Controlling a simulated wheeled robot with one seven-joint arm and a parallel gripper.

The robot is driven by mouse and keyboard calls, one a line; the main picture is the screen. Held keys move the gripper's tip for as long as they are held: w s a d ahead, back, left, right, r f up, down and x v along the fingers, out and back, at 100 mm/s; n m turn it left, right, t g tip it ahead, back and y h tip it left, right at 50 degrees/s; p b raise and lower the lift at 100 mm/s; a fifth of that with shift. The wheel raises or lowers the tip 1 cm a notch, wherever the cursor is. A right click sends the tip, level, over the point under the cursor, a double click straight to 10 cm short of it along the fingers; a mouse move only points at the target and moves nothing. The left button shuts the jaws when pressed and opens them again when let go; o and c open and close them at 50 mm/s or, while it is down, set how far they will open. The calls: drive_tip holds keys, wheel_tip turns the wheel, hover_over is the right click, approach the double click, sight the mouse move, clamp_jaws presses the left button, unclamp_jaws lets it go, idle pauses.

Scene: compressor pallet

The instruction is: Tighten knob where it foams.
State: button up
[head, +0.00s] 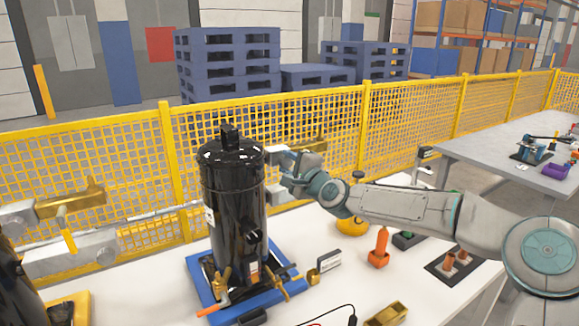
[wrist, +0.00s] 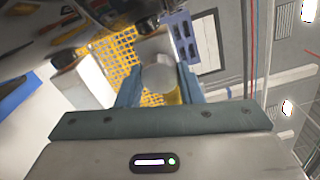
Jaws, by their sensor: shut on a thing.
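A tall black compressor cylinder (head: 233,205) stands upright on a blue pallet (head: 200,282). Pale blocks stand out on its right side, with a brass-coloured fitting (head: 310,144) just behind. My gripper (head: 281,170) reaches in from the right beside the upper part of the cylinder. In the wrist view its two blue-grey fingers (wrist: 160,88) are shut on a pale rounded knob (wrist: 158,74). One pale block (wrist: 82,82) shows to the left of the fingers and another (wrist: 155,44) above them. I cannot make out any foam.
Part of another black cylinder with pale blocks and a brass fitting (head: 74,199) is at the left edge. An orange-handled tool (head: 381,245), a small sign (head: 328,261) and a brass piece (head: 388,314) lie on the table. A yellow mesh fence (head: 320,125) runs behind.

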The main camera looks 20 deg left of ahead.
idle(0.3)
drive_tip(key=o, duration=1)
drive_tip(key=shift+c, duration=0.2)
drive_tip(key=shift+s+d+f, duration=0.1)
drive_tip(key=shift+s+d, duration=0.2)
drive_tip(key=shift+d, duration=0.15)
drive_tip(key=b+v, duration=0.1)
drive_tip(key=v, duration=1.1)
drive_tip(key=shift+s+d+b, duration=0.15)
drive_tip(key=shift+s+b, duration=0.2)
drive_tip(key=shift+s, duration=0.05)
